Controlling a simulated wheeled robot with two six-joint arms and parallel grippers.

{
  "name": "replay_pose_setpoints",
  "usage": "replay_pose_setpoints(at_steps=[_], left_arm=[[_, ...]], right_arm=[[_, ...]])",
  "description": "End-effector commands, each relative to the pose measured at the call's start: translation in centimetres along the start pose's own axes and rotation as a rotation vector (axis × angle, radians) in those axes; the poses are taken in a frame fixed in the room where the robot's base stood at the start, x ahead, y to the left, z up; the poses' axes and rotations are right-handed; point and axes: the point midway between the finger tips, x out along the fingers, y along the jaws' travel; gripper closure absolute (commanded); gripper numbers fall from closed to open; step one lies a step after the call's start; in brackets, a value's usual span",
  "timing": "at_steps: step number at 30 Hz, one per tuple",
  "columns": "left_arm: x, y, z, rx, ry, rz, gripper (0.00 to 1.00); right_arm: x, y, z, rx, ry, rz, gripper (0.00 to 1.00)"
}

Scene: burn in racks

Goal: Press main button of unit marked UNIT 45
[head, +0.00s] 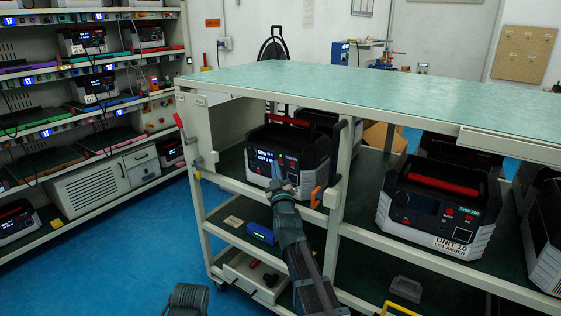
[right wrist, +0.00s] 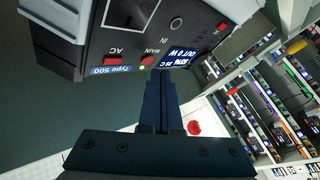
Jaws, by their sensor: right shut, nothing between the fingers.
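A black and grey power unit with a red handle (head: 290,144) sits on the cart's upper shelf under the green top. Its screen (head: 266,156) is lit, and shows in the right wrist view (right wrist: 182,57) reading OUT 0 W. No UNIT 45 marking is readable on it. In the right wrist view its front has a red button by the word MAIN (right wrist: 147,60), a red AC button (right wrist: 116,60) and a Type 500 label. My right gripper (head: 278,181) is shut and empty, its tips (right wrist: 157,74) close to the MAIN button; contact cannot be told. My left gripper is out of view.
A unit marked UNIT 10 (head: 438,207) stands further right on the same shelf, with another unit (head: 547,240) at the right edge. An upright cart post (head: 343,165) stands right of the first unit. Racks with several units (head: 85,110) line the left. Blue floor lies between.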

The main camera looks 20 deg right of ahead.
Motion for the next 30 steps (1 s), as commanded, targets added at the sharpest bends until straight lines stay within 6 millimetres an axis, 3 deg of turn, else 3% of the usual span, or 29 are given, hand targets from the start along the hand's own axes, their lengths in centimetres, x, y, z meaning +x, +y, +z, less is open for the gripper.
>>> replay_pose_setpoints(at_steps=[30], left_arm=[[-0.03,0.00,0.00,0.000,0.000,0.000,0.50]], right_arm=[[0.65,0.48,0.45,0.000,0.000,0.000,1.00]])
